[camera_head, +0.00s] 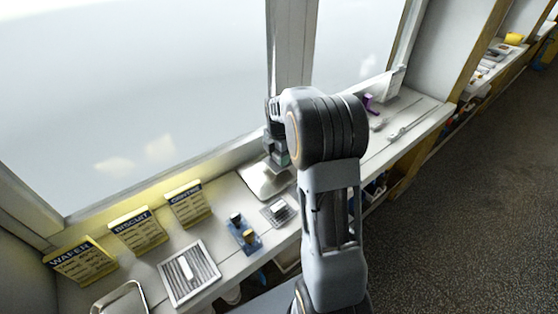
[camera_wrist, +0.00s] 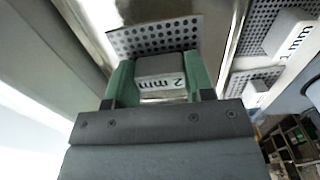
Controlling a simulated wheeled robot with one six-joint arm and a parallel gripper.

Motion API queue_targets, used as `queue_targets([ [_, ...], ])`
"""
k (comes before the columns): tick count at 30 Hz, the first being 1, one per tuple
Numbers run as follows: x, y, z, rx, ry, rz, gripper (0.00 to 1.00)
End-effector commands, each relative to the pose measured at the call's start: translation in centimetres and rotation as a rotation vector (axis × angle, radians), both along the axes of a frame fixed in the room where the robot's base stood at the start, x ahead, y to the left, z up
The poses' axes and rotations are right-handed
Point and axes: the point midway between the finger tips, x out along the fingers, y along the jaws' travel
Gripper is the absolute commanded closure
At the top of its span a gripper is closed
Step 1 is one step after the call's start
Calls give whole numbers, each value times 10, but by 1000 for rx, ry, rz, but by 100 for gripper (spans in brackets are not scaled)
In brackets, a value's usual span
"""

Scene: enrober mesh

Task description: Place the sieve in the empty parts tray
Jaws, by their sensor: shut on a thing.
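My gripper (camera_wrist: 160,78) has its green fingers shut on the grey block of a sieve (camera_wrist: 155,38), marked "2 mm". The sieve's perforated metal plate shows beyond the fingertips. In the head view my gripper (camera_head: 277,155) is partly hidden by my arm, above a shiny, shallow metal tray (camera_head: 256,184) by the window. The held sieve cannot be made out there. Whether the plate touches the tray is unclear. Another shallow metal tray (camera_head: 133,287) is cut off at the bottom left; its visible part looks bare.
Another sieve (camera_head: 288,216) lies on the counter; two perforated pieces show right in the wrist view (camera_wrist: 265,18). A blue holder (camera_head: 250,246) carries small cylinders. A ribbed tray (camera_head: 207,257) holds a white block. WAFER, BISCUIT and CENTRE signs (camera_head: 138,230) stand along the window.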

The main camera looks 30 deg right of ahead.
Motion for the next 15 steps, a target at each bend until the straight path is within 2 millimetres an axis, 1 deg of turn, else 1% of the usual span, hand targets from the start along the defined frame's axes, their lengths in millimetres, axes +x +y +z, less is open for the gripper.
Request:
queue_targets([
  [1, -1, 0, -8, 1, 3, 0, 77],
  [3, -1, 0, -17, 0, 3, 0, 77],
  [5, -1, 0, -22, 1, 2, 0, 77],
  [15, -1, 0, -25, 0, 0, 0, 77],
])
